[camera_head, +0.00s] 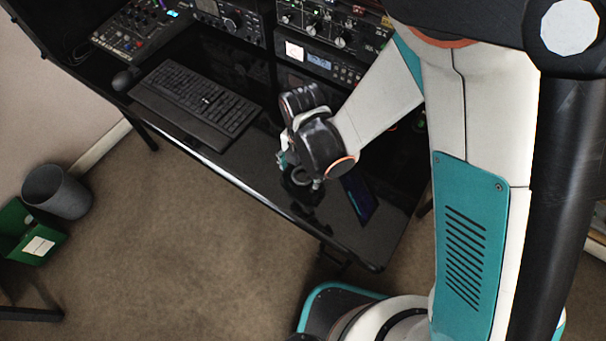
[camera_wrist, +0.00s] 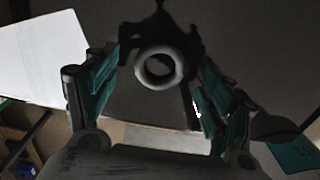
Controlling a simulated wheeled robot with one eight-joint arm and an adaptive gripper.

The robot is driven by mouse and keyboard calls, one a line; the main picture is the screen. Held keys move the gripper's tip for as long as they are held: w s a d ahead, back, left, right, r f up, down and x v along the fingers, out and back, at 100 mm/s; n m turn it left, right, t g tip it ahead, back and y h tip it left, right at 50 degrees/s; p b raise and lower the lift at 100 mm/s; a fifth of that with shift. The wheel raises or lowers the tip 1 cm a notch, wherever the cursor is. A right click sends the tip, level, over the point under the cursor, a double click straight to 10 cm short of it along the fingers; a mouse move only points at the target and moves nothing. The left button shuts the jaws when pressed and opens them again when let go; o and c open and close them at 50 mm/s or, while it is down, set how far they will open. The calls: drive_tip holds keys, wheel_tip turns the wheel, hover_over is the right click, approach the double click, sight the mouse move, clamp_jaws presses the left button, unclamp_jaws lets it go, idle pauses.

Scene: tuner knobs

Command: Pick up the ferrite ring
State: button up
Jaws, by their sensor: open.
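The ferrite ring (camera_wrist: 160,52) is a grey, thick ring with a round hole. In the wrist view it sits between the two teal-padded fingers of my gripper (camera_wrist: 161,75), with visible gaps on both sides. My gripper is open and holds nothing. In the head view, my gripper (camera_head: 288,164) is low over the near part of the dark desk (camera_head: 235,170). The ring (camera_head: 300,176) shows there as a small grey curve under the hand, partly hidden. A dark object lies against the ring; its shape is unclear.
A black keyboard (camera_head: 195,103) lies left of my gripper on the desk. A dark flat device with a blue screen (camera_head: 360,197) lies just right of it. Radio equipment (camera_head: 320,62) stands behind. The desk's front edge is close to the hand.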

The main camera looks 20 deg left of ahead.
drive_tip(key=shift+f, duration=0.65)
drive_tip(key=shift+r, duration=0.1)
drive_tip(key=shift+c, duration=0.5)
drive_tip(key=c, duration=1.1)
